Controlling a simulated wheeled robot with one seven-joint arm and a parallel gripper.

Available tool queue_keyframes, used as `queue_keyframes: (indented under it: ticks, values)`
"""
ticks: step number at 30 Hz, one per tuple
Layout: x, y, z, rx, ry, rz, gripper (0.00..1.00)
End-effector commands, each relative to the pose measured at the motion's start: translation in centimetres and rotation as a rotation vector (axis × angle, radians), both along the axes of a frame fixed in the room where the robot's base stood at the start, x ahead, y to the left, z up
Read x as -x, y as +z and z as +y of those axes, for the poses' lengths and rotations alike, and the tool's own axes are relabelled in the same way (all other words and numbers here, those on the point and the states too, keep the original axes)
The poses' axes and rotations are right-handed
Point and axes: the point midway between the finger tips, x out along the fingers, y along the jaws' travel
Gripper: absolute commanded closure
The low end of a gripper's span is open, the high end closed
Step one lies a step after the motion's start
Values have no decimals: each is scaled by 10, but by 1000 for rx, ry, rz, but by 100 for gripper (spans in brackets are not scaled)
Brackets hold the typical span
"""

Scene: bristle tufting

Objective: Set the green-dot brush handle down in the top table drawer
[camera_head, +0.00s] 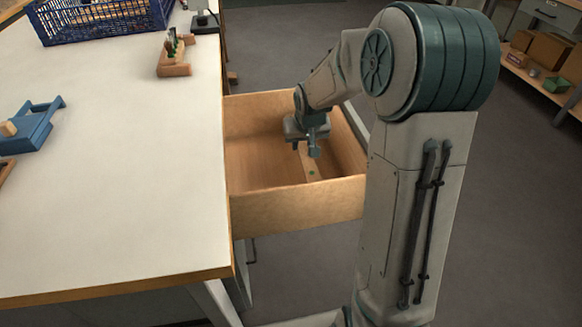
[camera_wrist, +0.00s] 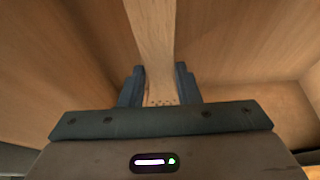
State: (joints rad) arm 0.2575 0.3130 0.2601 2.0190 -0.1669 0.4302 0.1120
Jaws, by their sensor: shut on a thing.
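The green-dot brush handle (camera_head: 308,164) is a pale wooden strip with a small green dot near its lower end. My gripper (camera_head: 308,148) is shut on it, inside the open top table drawer (camera_head: 298,208). In the wrist view the handle (camera_wrist: 153,40) runs up from between the two blue-grey fingers of my gripper (camera_wrist: 160,85), and small dark holes show near the fingers. The drawer's wooden interior (camera_wrist: 70,60) surrounds it there. I cannot tell whether the handle touches the drawer floor.
The white table (camera_head: 120,180) is left of the drawer. On it are a blue crate (camera_head: 95,20), a small wooden holder (camera_head: 174,66) and a blue fixture (camera_head: 30,130). The drawer looks otherwise empty. A shelf with boxes (camera_head: 548,50) stands at the far right.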

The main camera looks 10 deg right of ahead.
Motion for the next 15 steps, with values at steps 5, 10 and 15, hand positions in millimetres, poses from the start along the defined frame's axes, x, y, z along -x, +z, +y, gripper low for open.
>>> queue_keyframes:
  ticks: [5, 10, 15]
  values:
    - [0, -25, 0, 0, 0, 1, 95]
    - [0, -50, 1, -1, 1, 3, 95]
    - [0, -70, 0, 0, 0, 1, 95]
